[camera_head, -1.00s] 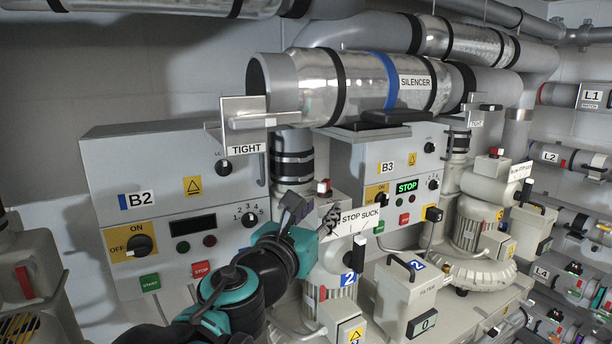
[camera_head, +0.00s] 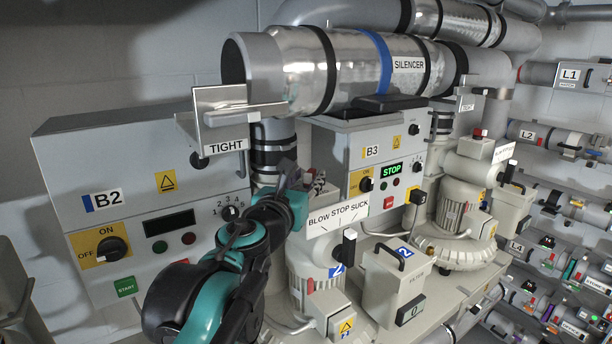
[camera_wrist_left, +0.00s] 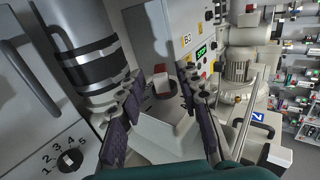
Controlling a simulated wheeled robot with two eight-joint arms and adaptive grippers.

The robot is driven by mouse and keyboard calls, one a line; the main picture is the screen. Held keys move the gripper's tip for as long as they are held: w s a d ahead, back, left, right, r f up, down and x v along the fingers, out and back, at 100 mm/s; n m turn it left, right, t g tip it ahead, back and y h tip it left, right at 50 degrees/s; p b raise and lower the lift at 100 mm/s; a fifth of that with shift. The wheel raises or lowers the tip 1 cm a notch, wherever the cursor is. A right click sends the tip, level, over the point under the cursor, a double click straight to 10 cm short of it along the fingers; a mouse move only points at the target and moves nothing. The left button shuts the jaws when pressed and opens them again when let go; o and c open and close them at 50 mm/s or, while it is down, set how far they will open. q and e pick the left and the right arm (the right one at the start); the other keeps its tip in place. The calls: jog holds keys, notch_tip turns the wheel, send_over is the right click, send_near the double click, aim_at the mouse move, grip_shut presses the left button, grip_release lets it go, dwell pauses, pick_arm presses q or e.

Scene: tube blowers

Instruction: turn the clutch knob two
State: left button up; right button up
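Contact cannot be made out. My right gripper is not in view.
Control box B2 (camera_head: 75,160) stands left of my arm, box B3 (camera_head: 352,150) behind the gripper. The silencer pipe (camera_head: 350,75) and the TIGHT bracket (camera_head: 222,104) hang above. A dark-banded vertical pipe (camera_wrist_left: 92,55) is close to the left finger. A filter box (camera_head: 385,285) stands right.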

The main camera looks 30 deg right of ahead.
pick_arm(q)
jog(key=shift+s, duration=0.1)
grip_shut()
jog(key=shift+d+t+y, duration=0.15)
jog(key=shift+t+y, duration=0.15)
jog(key=shift+t, duration=0.1)
jog(key=n+y, duration=0.1)
jog(key=n+t+y, duration=0.1)
jog(key=t+y, duration=0.1)
jog(key=shift+s+d+r+n, duration=0.1)
jog(key=shift+s+d+n, duration=0.15)
jog(key=shift+d+n, duration=0.15)
jog(key=n+t+y, duration=0.2)
jog(key=y, duration=0.1)
jog(key=shift+s+d+n+y, duration=0.15)
jog(key=shift+d+n+y, duration=0.05)
jog(key=shift+n+y, duration=0.1)
jog(key=n+y, duration=0.1)
jog(key=y, duration=0.1)
jog(key=n+y+p, duration=0.1)
jog(key=n+y, duration=0.1)
jog(key=d+n+t+y+p, duration=0.1)
jog(key=y, duration=0.2)
jog(key=shift+r+n, duration=0.1)
jog(key=shift+n, duration=0.2)
grip_release()
